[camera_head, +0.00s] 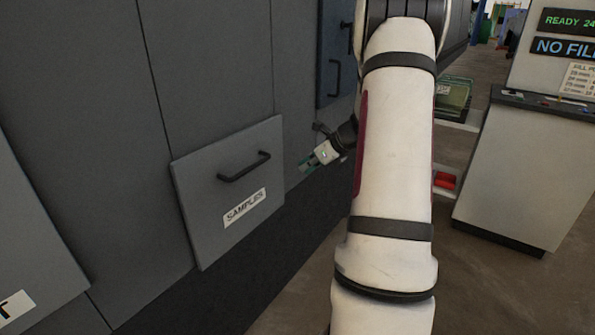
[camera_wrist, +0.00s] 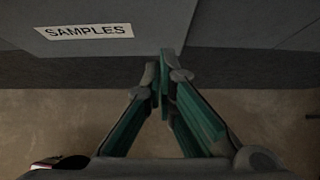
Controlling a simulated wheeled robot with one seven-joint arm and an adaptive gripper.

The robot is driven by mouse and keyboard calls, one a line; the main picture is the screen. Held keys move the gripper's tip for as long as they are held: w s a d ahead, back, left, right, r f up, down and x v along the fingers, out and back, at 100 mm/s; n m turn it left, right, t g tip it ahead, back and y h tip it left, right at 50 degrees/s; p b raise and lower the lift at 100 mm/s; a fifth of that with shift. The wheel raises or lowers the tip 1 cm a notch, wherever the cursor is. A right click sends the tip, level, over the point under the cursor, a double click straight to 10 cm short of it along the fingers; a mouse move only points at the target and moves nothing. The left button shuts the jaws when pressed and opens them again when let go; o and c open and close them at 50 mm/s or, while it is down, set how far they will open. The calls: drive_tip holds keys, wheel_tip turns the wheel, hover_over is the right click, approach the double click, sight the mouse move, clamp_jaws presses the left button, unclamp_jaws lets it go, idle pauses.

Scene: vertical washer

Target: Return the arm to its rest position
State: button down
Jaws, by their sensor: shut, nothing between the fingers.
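My white arm fills the middle of the head view, and its lower links hide part of the scene behind. My gripper (camera_head: 308,163) is to the left of the arm, just right of the grey SAMPLES panel (camera_head: 205,205). In the wrist view my gripper (camera_wrist: 164,78) has its two green-sided fingers brought together at the tips, with nothing between them. The SAMPLES panel (camera_wrist: 85,12) shows there at the upper left, beyond the fingertips. I cannot tell how far the fingertips are from the grey front.
The panel has a dark bar handle (camera_head: 244,166) sticking out. The grey cabinet wall (camera_head: 205,75) runs along the left. A console (camera_head: 530,165) with lit signs stands at right. A red object (camera_head: 445,180) lies behind my arm. Open floor (camera_wrist: 60,120) shows below the gripper.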

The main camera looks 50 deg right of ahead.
drive_tip(key=shift+v, duration=1.1)
drive_tip(key=s+a+r+n+g+y+p, duration=0.1)
drive_tip(key=a+r+n+p, duration=0.1)
drive_tip(key=a+r+n, duration=0.6)
drive_tip(key=s+a+r+n+g+p, duration=0.1)
drive_tip(key=a+r+n+g, duration=0.15)
drive_tip(key=a, duration=0.95)
drive_tip(key=s+a+r+n+y+p, duration=0.1)
drive_tip(key=s+a+r+n+p, duration=0.1)
drive_tip(key=a+r+n, duration=0.7)
drive_tip(key=s+a+r+n+h+p, duration=0.1)
drive_tip(key=s+a+n+p, duration=0.1)
drive_tip(key=s+a+n, duration=0.5)
drive_tip(key=s+a+r+n+g+h+p, duration=0.1)
drive_tip(key=s+a+n, duration=0.6)
drive_tip(key=s, duration=0.7)
drive_tip(key=shift+n+h+p, duration=0.4)
drive_tip(key=shift+n+p, duration=0.15)
drive_tip(key=shift+n, duration=0.2)
